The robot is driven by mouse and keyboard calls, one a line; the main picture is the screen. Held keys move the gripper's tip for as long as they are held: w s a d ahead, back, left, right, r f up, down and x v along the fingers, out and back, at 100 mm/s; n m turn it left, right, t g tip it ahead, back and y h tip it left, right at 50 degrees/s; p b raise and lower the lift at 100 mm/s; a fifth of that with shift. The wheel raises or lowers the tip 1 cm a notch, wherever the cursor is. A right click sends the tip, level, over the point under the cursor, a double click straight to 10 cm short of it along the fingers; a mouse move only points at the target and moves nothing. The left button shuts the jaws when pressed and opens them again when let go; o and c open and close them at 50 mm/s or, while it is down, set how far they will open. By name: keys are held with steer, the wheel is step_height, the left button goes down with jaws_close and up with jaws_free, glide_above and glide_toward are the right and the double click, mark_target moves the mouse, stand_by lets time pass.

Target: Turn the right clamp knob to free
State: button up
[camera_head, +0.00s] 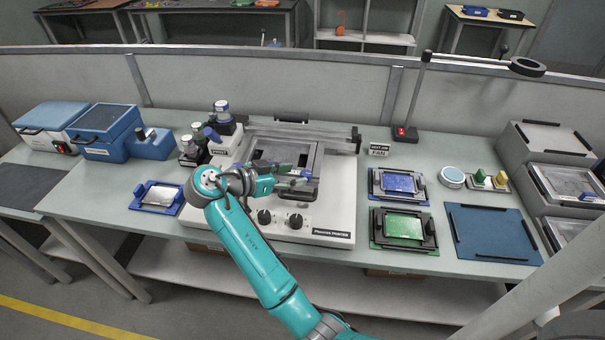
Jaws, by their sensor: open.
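A white benchtop printer (325,222) stands in the middle of the bench, with a framed plate and a black handle on top. Two dark round knobs sit on its front: a left knob (264,217) and a right knob (295,221). The knobs' exact turn position is too small to read. My gripper (297,178) is open above the printer's frame, pointing right, above the knobs in the picture and apart from them. Nothing is clearly seen between its fingers. My gripper and wrist hide part of the frame and the printer's left side.
Left of the printer are bottles (222,110), a blue tray (159,195) and blue boxes (104,130). To the right are a blue board (398,183), a green board (403,225), a blue mat (492,232) and a lamp stand (405,133). A grey partition runs behind.

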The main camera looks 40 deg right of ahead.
steer(key=v, duration=0.6)
steer(key=shift+a+r, duration=0.15)
steer(key=shift+a, duration=0.25)
steer(key=shift+w, duration=0.1)
